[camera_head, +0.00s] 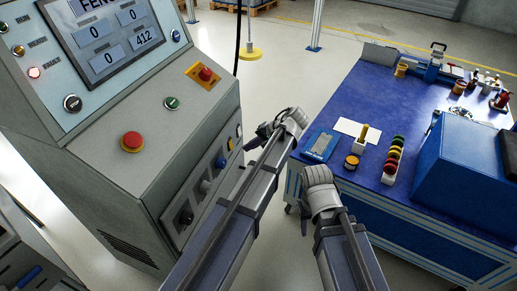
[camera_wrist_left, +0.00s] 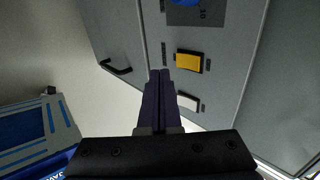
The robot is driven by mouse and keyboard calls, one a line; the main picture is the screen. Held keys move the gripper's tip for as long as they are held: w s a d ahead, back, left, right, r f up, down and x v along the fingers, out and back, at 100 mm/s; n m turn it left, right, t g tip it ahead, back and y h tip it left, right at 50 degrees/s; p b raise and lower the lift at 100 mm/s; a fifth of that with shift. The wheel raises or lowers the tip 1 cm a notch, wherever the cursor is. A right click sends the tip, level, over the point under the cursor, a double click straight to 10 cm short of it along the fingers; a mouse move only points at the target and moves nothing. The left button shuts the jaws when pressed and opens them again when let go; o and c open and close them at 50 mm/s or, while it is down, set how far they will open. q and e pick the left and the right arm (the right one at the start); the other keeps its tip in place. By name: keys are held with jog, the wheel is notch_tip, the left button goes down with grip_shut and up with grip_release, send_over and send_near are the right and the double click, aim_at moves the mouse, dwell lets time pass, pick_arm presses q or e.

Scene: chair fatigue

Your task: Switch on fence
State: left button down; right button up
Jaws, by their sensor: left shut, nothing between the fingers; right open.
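The grey control cabinet (camera_head: 130,170) stands at the left in the head view, with a screen (camera_head: 110,35) whose cut-off title starts "FENC". Its lower front panel holds a row of switches, including a blue knob (camera_head: 221,161) and a yellow switch (camera_head: 230,144). My left gripper (camera_head: 257,140) is beside the panel's right end. In the left wrist view its shut, empty fingers (camera_wrist_left: 159,72) point at the panel, just left of the yellow switch (camera_wrist_left: 188,61) and above a white switch (camera_wrist_left: 187,102). Switch labels are too small to read. My right gripper (camera_head: 320,182) is further right; its fingertips are hidden.
A blue workbench (camera_head: 365,95) with tools and small parts stands at the right, close to my right gripper. A red emergency button (camera_head: 132,141) and a green button (camera_head: 172,103) sit on the cabinet's sloped top.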

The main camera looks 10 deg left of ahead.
aim_at(232, 147)
pick_arm(q)
jog(key=shift+w+a+f, duration=0.15)
jog(key=shift+a, duration=0.9)
jog(key=shift+w+a+f, duration=0.15)
jog(key=shift+a, duration=0.9)
pick_arm(e)
jog(key=shift+f, duration=0.3)
pick_arm(q)
jog(key=shift+a+f+b, duration=0.25)
jog(key=shift+f+b, duration=0.1)
jog(key=shift+f, duration=0.1)
pick_arm(e)
jog(key=shift+d+f, duration=0.1)
jog(key=shift+f, duration=0.35)
pick_arm(q)
jog(key=shift+a+r, duration=0.15)
jog(key=shift+r, duration=0.05)
pick_arm(e)
jog(key=shift+r, duration=0.15)
pick_arm(q)
jog(key=shift+w+r+p, duration=0.1)
jog(key=shift+r+p, duration=0.1)
jog(key=shift+p, duration=0.25)
jog(key=shift+r+p, duration=0.5)
pick_arm(e)
jog(key=shift+r, duration=0.7)
